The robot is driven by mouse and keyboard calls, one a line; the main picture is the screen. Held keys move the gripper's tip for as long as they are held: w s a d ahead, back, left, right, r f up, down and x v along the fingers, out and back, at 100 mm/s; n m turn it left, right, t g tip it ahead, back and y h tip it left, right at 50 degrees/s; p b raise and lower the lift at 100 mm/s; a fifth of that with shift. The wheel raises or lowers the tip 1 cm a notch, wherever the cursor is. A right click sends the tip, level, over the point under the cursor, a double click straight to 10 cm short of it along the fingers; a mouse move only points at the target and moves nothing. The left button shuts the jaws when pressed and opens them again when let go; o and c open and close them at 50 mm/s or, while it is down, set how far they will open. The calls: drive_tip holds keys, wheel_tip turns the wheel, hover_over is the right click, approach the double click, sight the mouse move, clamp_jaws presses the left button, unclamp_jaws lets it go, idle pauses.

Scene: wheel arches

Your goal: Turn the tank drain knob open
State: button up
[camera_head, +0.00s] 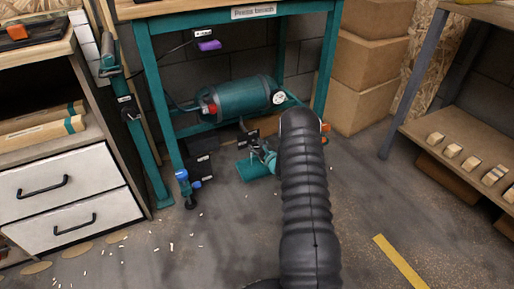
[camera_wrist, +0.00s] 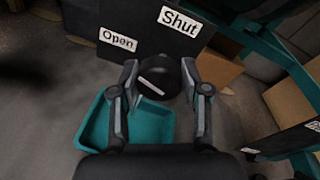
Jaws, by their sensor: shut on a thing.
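The drain knob (camera_wrist: 158,82) is round and black with a white line across its face. In the wrist view the line slants from upper left to lower right. My gripper (camera_wrist: 158,92) has one finger on each side of the knob and is shut on it. An "Open" label (camera_wrist: 117,40) is at the knob's upper left and a "Shut" label (camera_wrist: 179,20) is above it. In the head view the teal tank (camera_head: 243,97) lies under the bench. My gripper (camera_head: 262,155) is low in front of it, and the knob cannot be made out there.
A teal tray (camera_wrist: 95,128) lies on the floor below the knob. The bench (camera_head: 160,100) has teal legs on both sides. Cardboard boxes (camera_head: 365,65) are stacked at the right. A blue-topped item (camera_head: 184,185) stands by the left leg. The front floor is mostly clear.

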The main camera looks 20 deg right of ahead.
drive_tip(key=shift+n, duration=0.6)
drive_tip(key=o, duration=1.1)
drive_tip(key=shift+o, duration=0.2)
drive_tip(key=s+r, duration=0.1)
drive_tip(key=s, duration=1)
drive_tip(key=shift+s+d+r, duration=0.4)
